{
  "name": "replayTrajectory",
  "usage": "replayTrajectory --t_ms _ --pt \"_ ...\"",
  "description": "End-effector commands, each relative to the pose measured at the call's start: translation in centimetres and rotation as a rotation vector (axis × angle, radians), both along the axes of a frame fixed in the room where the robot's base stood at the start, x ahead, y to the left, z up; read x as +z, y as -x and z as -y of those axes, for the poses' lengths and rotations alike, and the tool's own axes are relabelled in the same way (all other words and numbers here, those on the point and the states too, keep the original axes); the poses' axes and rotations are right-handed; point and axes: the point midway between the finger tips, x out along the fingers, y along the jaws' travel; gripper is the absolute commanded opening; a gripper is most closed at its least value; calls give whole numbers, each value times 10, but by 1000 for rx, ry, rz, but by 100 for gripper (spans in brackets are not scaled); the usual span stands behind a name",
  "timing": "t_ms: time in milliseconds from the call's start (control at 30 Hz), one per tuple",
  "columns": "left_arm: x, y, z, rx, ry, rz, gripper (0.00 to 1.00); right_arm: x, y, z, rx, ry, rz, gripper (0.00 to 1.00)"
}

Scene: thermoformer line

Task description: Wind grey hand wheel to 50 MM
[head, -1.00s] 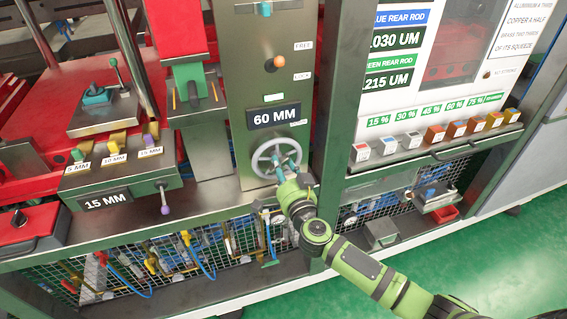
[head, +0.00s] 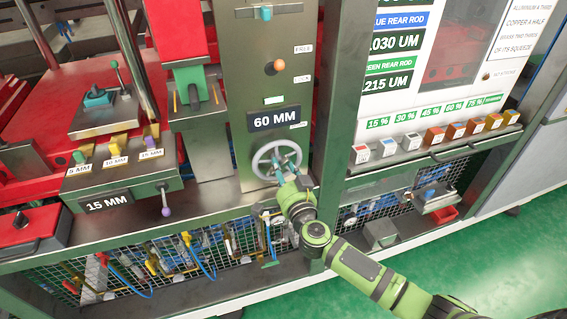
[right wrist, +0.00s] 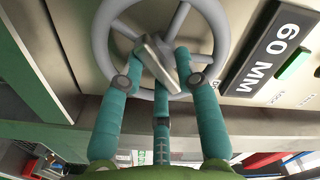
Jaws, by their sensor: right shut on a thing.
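The grey hand wheel (head: 257,172) is a spoked ring on the front of the steel column, below a black display (head: 274,118) that reads 60 MM. My right gripper (head: 288,163) is at the right side of the wheel. In the right wrist view the wheel (right wrist: 110,22) fills the top, and the teal fingers of my gripper (right wrist: 160,75) are shut around a grey handle (right wrist: 155,58) that stands out from it. The fingers partly hide the wheel's lower rim. The 60 MM display (right wrist: 273,52) shows there too. My left gripper is not in view.
An orange knob (head: 279,65) sits between FREE and LOCK labels above the display. A 15 MM display (head: 108,202) and a purple-tipped lever (head: 165,211) are to the left. A green post stands close right of the wheel. A mesh guard (head: 215,250) lies below.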

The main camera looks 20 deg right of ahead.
Motion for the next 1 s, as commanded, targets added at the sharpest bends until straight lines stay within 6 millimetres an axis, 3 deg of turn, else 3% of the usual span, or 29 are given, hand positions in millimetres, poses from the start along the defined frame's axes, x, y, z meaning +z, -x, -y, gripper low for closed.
replayTrajectory --t_ms 33,400,1000 --pt "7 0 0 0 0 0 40 18 -6 -1 4 15 27 0" --pt "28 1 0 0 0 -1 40 18 -6 -1 1 160 32 0" --pt "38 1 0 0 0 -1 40 18 -7 -1 0 228 33 0"
